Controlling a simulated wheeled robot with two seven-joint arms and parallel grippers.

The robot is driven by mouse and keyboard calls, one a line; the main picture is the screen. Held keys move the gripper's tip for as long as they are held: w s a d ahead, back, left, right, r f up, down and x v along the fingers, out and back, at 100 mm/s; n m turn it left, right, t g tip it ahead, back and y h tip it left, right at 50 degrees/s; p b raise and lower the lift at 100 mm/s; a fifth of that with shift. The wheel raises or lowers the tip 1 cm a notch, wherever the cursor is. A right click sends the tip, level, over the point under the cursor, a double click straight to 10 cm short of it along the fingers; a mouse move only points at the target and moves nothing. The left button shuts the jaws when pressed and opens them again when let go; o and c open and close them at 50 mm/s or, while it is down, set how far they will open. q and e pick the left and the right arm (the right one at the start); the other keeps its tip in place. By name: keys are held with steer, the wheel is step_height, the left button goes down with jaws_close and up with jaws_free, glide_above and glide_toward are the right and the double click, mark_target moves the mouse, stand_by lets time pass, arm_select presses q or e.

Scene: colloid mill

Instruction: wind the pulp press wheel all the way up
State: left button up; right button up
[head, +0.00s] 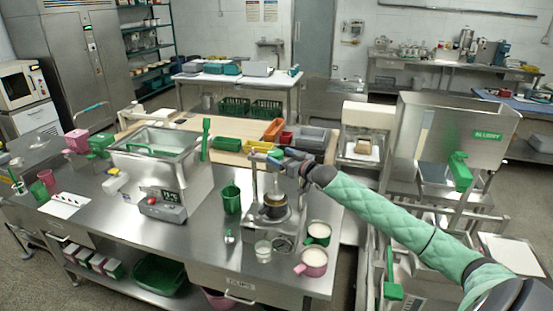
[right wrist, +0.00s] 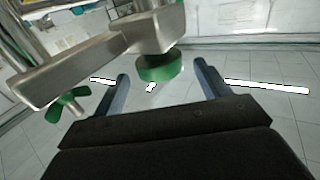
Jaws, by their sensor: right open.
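The pulp press (head: 277,213) is a small metal frame with a round pot on its base, standing on the steel counter. My right gripper (head: 284,161) is at the top of the press and hides much of its crossbar in the head view. In the right wrist view, the right gripper (right wrist: 161,74) is open. A round green knob (right wrist: 160,68) under a metal bar shows between its fingers, with no clear contact. A green lobed wheel (right wrist: 66,107) is left of the fingers. I cannot tell which green part is the press wheel. My left gripper is not in view.
A green cup (head: 231,200), a clear glass (head: 263,251), a green mug (head: 318,234) and a pink mug (head: 312,263) stand close around the press. A steel basin machine (head: 160,165) is to the left. Coloured trays (head: 274,130) lie behind.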

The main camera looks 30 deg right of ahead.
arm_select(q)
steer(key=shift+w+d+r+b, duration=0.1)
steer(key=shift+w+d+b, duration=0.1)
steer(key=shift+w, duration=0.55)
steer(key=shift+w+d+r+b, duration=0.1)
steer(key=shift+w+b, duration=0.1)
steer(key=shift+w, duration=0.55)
arm_select(e)
steer(key=shift+s+d, duration=0.25)
steer(key=shift+s, duration=0.9)
steer(key=shift+d, duration=0.1)
